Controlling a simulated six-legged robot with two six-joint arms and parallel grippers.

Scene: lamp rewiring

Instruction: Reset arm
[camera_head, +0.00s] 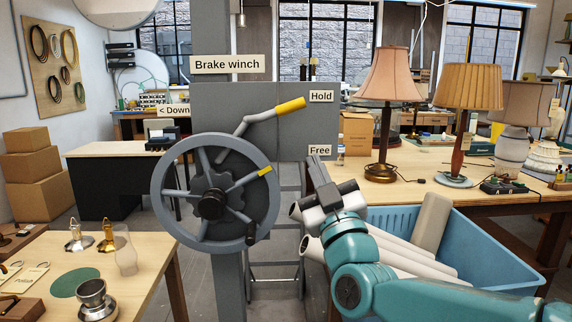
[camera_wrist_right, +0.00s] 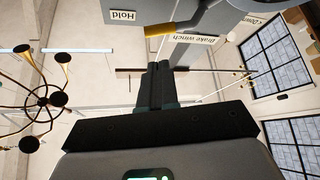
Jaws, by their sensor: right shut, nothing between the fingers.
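My right gripper (camera_head: 316,163) is shut and empty, raised beside the "Free" label, to the right of the winch wheel. Its shut fingers (camera_wrist_right: 160,84) also show in the right wrist view, pointing up toward the winch sign. The brake winch has a grey handwheel (camera_head: 215,192) with a dark knob at its rim. Above it a brake lever (camera_head: 262,127) with a yellow grip slants up to the right, its tip near the "Hold" label (camera_head: 321,96). The gripper appears apart from the lever and wheel. My left gripper is not in view.
A blue bin (camera_head: 500,235) with pale tubes stands under my right arm. A table (camera_head: 405,185) with several lamps is behind it at right. A table (camera_head: 150,268) with small lamp parts is at the lower left. A brass chandelier (camera_wrist_right: 38,98) shows overhead in the right wrist view.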

